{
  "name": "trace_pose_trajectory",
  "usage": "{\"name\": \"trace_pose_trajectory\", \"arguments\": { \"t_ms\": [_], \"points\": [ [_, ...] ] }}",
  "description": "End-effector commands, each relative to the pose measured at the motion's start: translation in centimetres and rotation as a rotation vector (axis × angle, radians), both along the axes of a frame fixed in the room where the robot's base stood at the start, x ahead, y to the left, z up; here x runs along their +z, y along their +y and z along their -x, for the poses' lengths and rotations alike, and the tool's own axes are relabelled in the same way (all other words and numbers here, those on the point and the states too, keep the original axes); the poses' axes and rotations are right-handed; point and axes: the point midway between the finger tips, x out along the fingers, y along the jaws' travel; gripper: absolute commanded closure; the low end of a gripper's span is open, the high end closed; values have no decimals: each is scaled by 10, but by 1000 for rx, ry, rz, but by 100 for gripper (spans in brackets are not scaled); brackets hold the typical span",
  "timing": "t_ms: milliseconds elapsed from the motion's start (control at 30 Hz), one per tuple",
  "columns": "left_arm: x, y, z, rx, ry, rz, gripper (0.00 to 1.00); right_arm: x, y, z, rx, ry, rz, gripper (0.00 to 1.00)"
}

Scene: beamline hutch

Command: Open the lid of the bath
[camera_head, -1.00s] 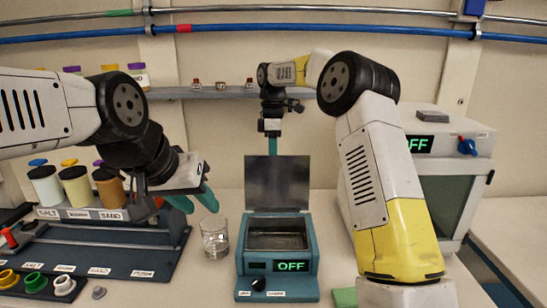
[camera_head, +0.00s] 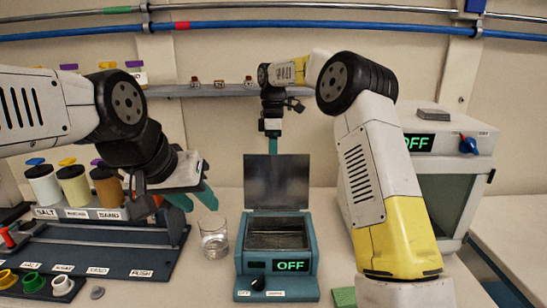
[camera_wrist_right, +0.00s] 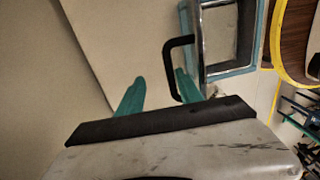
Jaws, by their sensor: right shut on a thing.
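The teal bath (camera_head: 277,291) stands on the bench in the middle of the head view, its panel reading OFF. Its grey metal lid (camera_head: 277,182) stands upright at the back, leaving the inside uncovered. My right gripper (camera_head: 274,146) is behind the lid's top edge, its fingers partly hidden. My left gripper (camera_head: 194,198) is open and empty, left of the bath above the glass.
A clear glass (camera_head: 214,238) stands just left of the bath. A rack with jars (camera_head: 75,187) is at the left. A white cabinet (camera_head: 445,185) marked OFF is at the right. A green pad (camera_head: 344,297) lies at the front, and a shelf (camera_head: 215,92) runs behind.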

Motion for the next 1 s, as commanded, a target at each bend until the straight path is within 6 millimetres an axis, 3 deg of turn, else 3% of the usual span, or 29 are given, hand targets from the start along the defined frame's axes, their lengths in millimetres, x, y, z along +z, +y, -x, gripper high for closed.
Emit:
{"name": "trace_pose_trajectory", "arguments": {
  "t_ms": [567,1000],
  "points": [
    [0,0,0,0,0,0,64,8,3,-2,2,-9,-6,68],
    [0,0,0,0,0,0,64,72,2,-6,1,-8,-5,68]
  ]
}}
